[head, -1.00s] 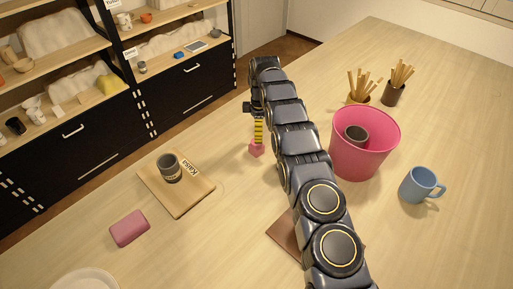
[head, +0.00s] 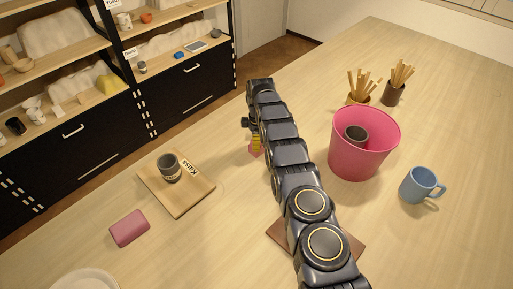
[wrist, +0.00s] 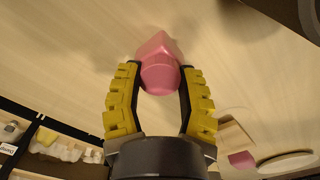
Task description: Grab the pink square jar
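The pink square jar (wrist: 160,72) is at the top middle of the wrist view, with a rounded part facing the camera and a squarer, angular body beyond. My gripper (wrist: 161,68) has its yellow-and-black fingers apart, with the jar's near part between the fingertips. The gap at each side is very small, and I cannot tell whether either finger touches. In the head view, a little of the pink jar (head: 255,151) shows at the table, just under my gripper (head: 255,143); my arm hides part of both.
A pink bucket (head: 376,155) holding a dark cup (head: 355,133) and a blue mug (head: 418,184) stand right of my arm. A board (head: 190,205) with a grey cup (head: 169,168) and a pink block (head: 130,228) lie left.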

